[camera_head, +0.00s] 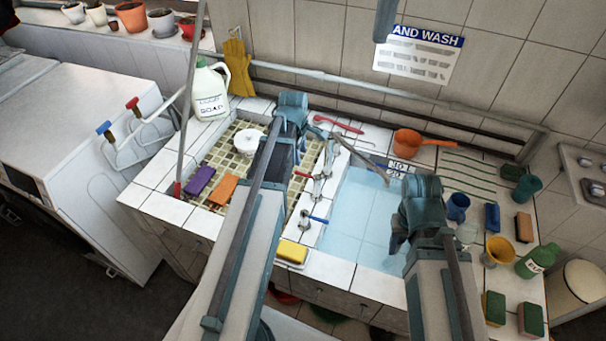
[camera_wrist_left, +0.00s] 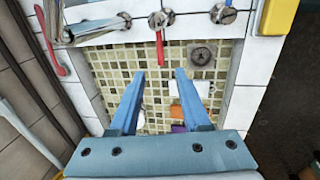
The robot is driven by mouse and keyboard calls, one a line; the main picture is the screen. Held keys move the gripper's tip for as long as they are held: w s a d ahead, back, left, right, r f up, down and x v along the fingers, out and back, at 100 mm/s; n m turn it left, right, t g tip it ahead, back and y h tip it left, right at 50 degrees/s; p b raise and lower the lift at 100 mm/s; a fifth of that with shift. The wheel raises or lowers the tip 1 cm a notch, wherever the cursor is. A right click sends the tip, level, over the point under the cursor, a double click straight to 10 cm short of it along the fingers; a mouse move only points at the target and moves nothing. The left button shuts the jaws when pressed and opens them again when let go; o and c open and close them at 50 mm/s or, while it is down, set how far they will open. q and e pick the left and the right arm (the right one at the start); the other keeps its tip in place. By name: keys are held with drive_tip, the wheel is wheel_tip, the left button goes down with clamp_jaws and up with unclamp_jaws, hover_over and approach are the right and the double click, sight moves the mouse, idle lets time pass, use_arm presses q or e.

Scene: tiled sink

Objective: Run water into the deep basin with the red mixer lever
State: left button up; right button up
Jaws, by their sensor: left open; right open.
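The red mixer lever (camera_head: 302,174) is on the tap row between the basins; it also shows in the left wrist view (camera_wrist_left: 160,50). A blue lever (camera_head: 318,219) is nearer the front. The metal spout (camera_head: 362,156) reaches over the deep basin (camera_head: 352,222), which is pale blue inside; I cannot tell how much water it holds. My left gripper (camera_wrist_left: 160,72) is open and empty above the shallow mosaic basin (camera_wrist_left: 110,60). In the left wrist view the red lever's end appears between its fingertips; contact cannot be told. My right gripper (camera_head: 396,242) is open over the deep basin's right side.
A purple sponge (camera_head: 199,180) and an orange one (camera_head: 222,189) lie in the mosaic basin. A yellow sponge (camera_head: 292,251) is at the front. A soap jug (camera_head: 211,92) stands back left. An orange pan (camera_head: 408,142), cups and sponges crowd the back and right counter.

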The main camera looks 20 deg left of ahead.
sight(302, 175)
use_arm(q)
drive_tip(key=f+b, duration=0.3)
drive_tip(key=w+f+b, duration=0.1)
drive_tip(key=f+b, duration=0.2)
drive_tip(key=f, duration=0.1)
drive_tip(key=w+f+b, duration=0.1)
drive_tip(key=f+b, duration=0.3)
drive_tip(key=shift+w+a, duration=0.1)
clamp_jaws()
idle(1.1)
